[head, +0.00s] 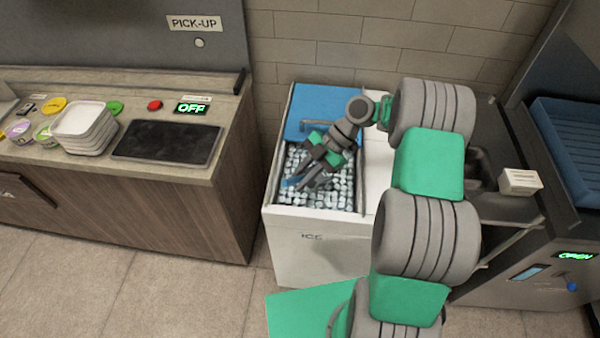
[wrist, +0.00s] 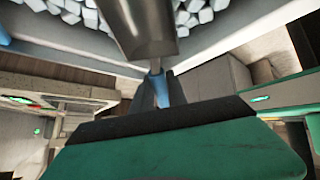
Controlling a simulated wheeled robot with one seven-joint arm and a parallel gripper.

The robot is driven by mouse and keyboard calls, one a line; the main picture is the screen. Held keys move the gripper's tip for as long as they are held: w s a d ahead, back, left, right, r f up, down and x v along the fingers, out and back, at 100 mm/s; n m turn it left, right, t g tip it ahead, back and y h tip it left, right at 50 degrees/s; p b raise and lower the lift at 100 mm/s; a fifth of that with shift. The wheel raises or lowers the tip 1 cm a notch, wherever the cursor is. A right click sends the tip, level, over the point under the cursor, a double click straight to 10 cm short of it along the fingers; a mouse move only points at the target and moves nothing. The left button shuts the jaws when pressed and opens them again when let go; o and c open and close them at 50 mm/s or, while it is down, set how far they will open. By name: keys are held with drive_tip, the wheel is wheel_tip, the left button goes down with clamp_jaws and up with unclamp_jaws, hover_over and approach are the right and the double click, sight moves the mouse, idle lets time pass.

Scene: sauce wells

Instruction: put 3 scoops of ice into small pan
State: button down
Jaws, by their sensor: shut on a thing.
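The ice bin (head: 312,240) stands against the back wall, its opening full of pale ice cubes (head: 340,193). My gripper (wrist: 158,92) is shut on the blue handle of a grey scoop (wrist: 143,25). In the head view my gripper (head: 315,162) is over the bin's opening, pointing down and left. In the wrist view ice cubes (wrist: 198,12) lie behind the scoop, near the bin's edge. I cannot tell whether the scoop touches the ice or holds any. I cannot make out a small pan for certain in either view.
A blue lid (head: 325,103) covers the bin's back part. A counter on the left holds stacked white containers (head: 84,130), a dark plate (head: 167,142), a red button (head: 155,105) and an OFF display (head: 191,108). On the right stands a machine with a blue rack (head: 570,140) and an OPEN display (head: 575,255).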

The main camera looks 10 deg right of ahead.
sight(293, 178)
drive_tip(key=f, duration=0.1)
drive_tip(key=w+d+f+b, duration=0.1)
drive_tip(key=f, duration=0.1)
drive_tip(key=d+f+b, duration=0.1)
drive_tip(key=shift+w+d+f, duration=0.15)
drive_tip(key=shift+w+f, duration=0.1)
drive_tip(key=shift+f, duration=0.1)
drive_tip(key=shift+w+d+f+h+b, duration=0.3)
drive_tip(key=shift+d+f+b, duration=0.1)
drive_tip(key=shift+b, duration=0.7)
drive_tip(key=shift+r+t, duration=0.35)
drive_tip(key=shift+t, duration=0.05)
drive_tip(key=a+r+b, duration=0.1)
drive_tip(key=r, duration=0.1)
drive_tip(key=s+a+r+h, duration=0.1)
drive_tip(key=r, duration=0.1)
drive_tip(key=s+a+r+h+b, duration=0.1)
drive_tip(key=r, duration=0.1)
drive_tip(key=shift+t+b, duration=0.3)
drive_tip(key=shift+t, duration=0.1)
drive_tip(key=shift+s+a+r+n+h+b, duration=0.2)
drive_tip(key=shift+s+a+r+b, duration=0.1)
drive_tip(key=shift+a+r+b, duration=0.25)
drive_tip(key=shift+s+a+r+n+h+b, duration=0.1)
drive_tip(key=shift+s+a+r+h+b, duration=0.25)
drive_tip(key=shift+b, duration=0.3)
drive_tip(key=shift+a+r+t, duration=0.1)
drive_tip(key=shift+r+t, duration=0.2)
